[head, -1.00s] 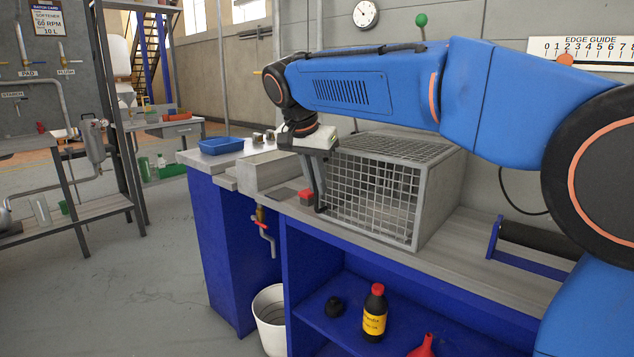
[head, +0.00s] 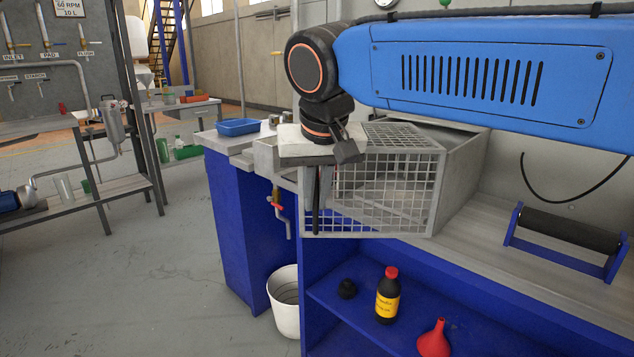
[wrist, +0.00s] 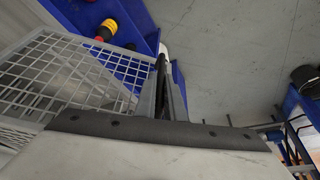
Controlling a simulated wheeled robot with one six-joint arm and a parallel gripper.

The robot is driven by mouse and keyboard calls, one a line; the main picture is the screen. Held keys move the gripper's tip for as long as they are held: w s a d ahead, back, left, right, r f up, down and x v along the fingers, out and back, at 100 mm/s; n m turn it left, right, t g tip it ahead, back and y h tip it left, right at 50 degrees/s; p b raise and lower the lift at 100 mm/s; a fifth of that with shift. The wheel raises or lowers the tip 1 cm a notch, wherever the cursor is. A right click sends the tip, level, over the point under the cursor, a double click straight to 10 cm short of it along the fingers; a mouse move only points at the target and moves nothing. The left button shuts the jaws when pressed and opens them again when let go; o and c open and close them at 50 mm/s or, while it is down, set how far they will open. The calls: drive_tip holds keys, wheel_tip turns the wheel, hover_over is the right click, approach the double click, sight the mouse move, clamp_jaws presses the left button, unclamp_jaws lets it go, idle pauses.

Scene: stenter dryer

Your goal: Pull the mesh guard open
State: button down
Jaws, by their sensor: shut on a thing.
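The mesh guard (head: 385,195) is a grey wire grid panel at the front of a box-shaped cage (head: 465,165) on the bench. Its left end stands out past the bench's front edge, and its right side meets the cage. My gripper (head: 317,215) points down at the guard's left end and is shut on it. The exact grip point is partly hidden by the fingers. In the wrist view, the guard (wrist: 75,75) lies to the left of my gripper (wrist: 164,75), beside the fingers.
A roller on a blue stand (head: 568,230) sits on the bench to the right. Below are a dark bottle (head: 388,298) and a red funnel (head: 434,340) on the blue shelf. A white bucket (head: 285,300) stands on the floor. Open floor (head: 180,270) lies to the left.

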drive_tip(key=s+d+n+y, duration=0.1)
drive_tip(key=s+d+n, duration=0.2)
drive_tip(key=s, duration=0.5)
drive_tip(key=s+d+n+g+y, duration=0.1)
drive_tip(key=s+d+n, duration=0.2)
drive_tip(key=s+d, duration=0.3)
drive_tip(key=shift+s+d, duration=0.25)
drive_tip(key=shift+s, duration=1.05)
drive_tip(key=c, duration=1.8)
unclamp_jaws()
drive_tip(key=shift+c, duration=0.2)
drive_tip(key=v, duration=1.7)
drive_tip(key=shift+r, duration=0.25)
drive_tip(key=shift+d, duration=0.15)
